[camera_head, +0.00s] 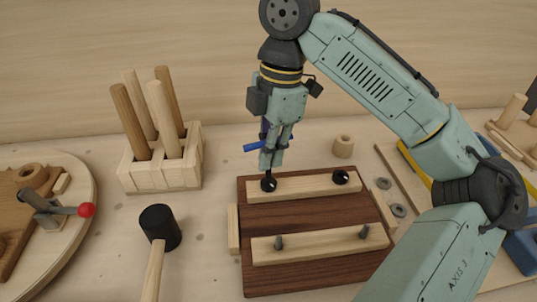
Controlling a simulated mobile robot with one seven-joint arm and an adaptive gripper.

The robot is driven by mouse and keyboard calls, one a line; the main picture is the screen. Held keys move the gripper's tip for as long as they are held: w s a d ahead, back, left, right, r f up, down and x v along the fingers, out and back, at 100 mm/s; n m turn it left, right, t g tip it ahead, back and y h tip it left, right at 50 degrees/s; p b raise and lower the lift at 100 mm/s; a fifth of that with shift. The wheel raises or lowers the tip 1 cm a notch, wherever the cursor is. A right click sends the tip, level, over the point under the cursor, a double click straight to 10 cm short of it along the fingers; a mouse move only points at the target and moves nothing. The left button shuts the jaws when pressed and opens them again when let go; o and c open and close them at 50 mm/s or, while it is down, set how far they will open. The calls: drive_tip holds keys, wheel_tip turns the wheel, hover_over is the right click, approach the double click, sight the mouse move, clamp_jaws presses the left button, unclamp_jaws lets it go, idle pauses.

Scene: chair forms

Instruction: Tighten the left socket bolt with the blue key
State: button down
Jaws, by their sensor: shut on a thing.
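My gripper (270,158) points down over the back left of a dark brown board (308,216). It is shut on the blue key (253,147), whose blue arm sticks out to the left between the fingers. The left socket bolt (268,183) has a black head at the left end of the back pale wooden bar (305,187), directly below the gripper. Whether the key's tip sits in its socket cannot be told. A second black socket bolt (341,177) is at the right end of that bar.
A front bar (320,245) carries two grey upright bolts. A black-headed mallet (160,228), a block with wooden pegs (162,160) and a round board with a red-knobbed clamp (75,210) stand left. A wooden ring (343,146) and grey nuts (398,210) lie right.

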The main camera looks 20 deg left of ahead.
drive_tip(key=shift+f+m+b, duration=0.1)
drive_tip(key=shift+m+b, duration=0.9)
drive_tip(key=shift+b, duration=0.5)
drive_tip(key=shift+m+b, duration=0.9)
drive_tip(key=shift+b, duration=0.1)
drive_tip(key=shift+t, duration=0.3)
drive_tip(key=shift+r+m+y+p, duration=0.35)
drive_tip(key=shift+m+p, duration=0.2)
drive_tip(key=shift+m, duration=0.15)
drive_tip(key=m+p, duration=0.1)
drive_tip(key=m, duration=0.2)
drive_tip(key=m+p, duration=0.1)
drive_tip(key=m, duration=0.2)
drive_tip(key=m+t+p, duration=0.1)
drive_tip(key=m, duration=0.1)
drive_tip(key=shift+f+m, duration=0.2)
drive_tip(key=shift+m, duration=0.2)
drive_tip(key=shift+p, duration=0.4)
